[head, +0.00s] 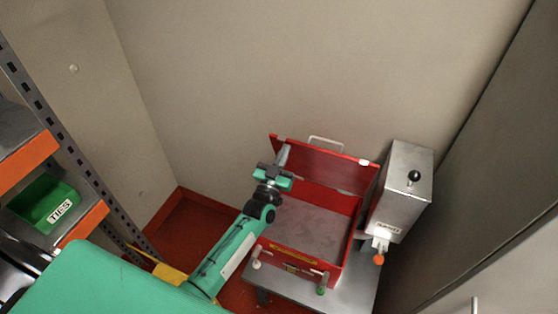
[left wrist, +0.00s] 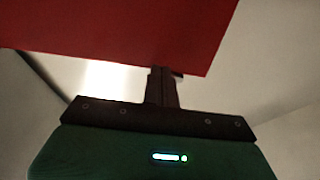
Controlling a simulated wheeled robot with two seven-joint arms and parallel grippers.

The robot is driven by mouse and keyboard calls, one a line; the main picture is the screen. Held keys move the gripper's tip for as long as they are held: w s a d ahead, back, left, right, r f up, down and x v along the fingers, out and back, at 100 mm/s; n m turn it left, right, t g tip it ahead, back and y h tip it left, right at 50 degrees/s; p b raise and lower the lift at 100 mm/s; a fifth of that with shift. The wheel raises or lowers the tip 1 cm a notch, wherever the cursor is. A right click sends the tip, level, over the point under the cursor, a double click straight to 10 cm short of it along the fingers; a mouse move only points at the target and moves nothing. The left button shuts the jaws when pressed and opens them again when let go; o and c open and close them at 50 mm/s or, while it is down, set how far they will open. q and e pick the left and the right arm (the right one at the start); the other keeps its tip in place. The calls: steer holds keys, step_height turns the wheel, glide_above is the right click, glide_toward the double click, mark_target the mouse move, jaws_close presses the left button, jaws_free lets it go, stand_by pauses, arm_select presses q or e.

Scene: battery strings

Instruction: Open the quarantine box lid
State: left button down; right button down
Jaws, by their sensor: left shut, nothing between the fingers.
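The quarantine box is a red box (head: 351,205) on a grey stand in the head view, with a bare grey floor inside. Its red lid (head: 325,166) stands raised at the back, tilted up toward the wall, with a pale handle (head: 326,143) at its top edge. My left gripper (head: 284,152) is at the left end of the lid, shut and empty. In the left wrist view the red lid (left wrist: 120,30) fills the top, and the shut fingers (left wrist: 162,72) reach its lower edge; I cannot tell whether they touch it. My right gripper is not in view.
A grey metal dispenser (head: 403,185) with an orange knob (head: 379,259) stands close to the box's right. Shelving with a green bin (head: 44,203) labelled TIES is at the left. The wall is close behind the lid.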

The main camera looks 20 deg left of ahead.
arm_select(q)
steer(key=shift+w+r, duration=0.1)
steer(key=shift+w, duration=0.25)
steer(key=shift+w+r, duration=0.2)
steer(key=shift+w, duration=0.15)
steer(key=w+r+g+b, duration=0.1)
steer(key=w+r+b, duration=0.2)
steer(key=w, duration=1.1)
steer(key=shift+d, duration=0.3)
steer(key=shift+s+f, duration=0.1)
steer(key=shift+s, duration=0.05)
